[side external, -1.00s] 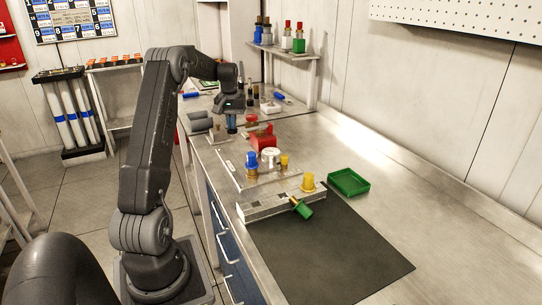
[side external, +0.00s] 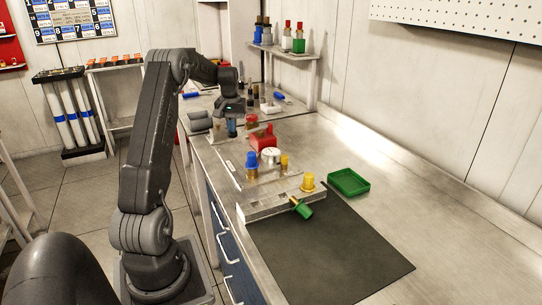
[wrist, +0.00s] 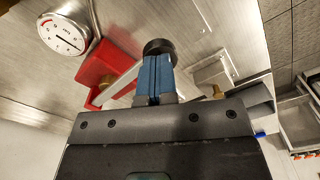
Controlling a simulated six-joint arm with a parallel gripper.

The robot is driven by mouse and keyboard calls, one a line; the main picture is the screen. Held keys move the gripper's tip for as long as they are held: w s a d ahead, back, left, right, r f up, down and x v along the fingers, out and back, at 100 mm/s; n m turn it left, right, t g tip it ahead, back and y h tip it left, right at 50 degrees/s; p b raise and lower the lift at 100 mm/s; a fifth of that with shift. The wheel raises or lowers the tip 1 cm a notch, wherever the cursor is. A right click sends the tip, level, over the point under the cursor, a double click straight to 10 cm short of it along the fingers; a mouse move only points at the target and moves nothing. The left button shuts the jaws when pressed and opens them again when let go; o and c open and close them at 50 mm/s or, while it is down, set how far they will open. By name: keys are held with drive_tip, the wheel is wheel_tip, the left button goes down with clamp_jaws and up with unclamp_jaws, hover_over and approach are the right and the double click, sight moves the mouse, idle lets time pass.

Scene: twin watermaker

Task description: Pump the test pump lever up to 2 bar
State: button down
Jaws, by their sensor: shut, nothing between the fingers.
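The test pump has a red body (side external: 263,138) on the bench, also in the wrist view (wrist: 103,72). Its round white gauge (wrist: 68,28) shows at the upper left of the wrist view; I cannot read its value. A pale lever bar (wrist: 121,86) runs from the red body towards my fingers, and a black round knob (wrist: 158,46) shows just beyond their tips. My gripper (side external: 231,131) is left of the red body in the side view. Its blue fingers (wrist: 158,70) are shut with nothing between them. They overlap the lever in view; contact is unclear.
A shelf (side external: 285,52) with bottles is on the back wall. The right bench is clear.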

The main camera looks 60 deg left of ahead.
drive_tip(key=shift+r, duration=1.9)
drive_tip(key=shift+f, duration=0.1)
drive_tip(key=shift+f, duration=2.75)
drive_tip(key=shift+r, duration=2.85)
wheel_tip(320, 180, up, 6)
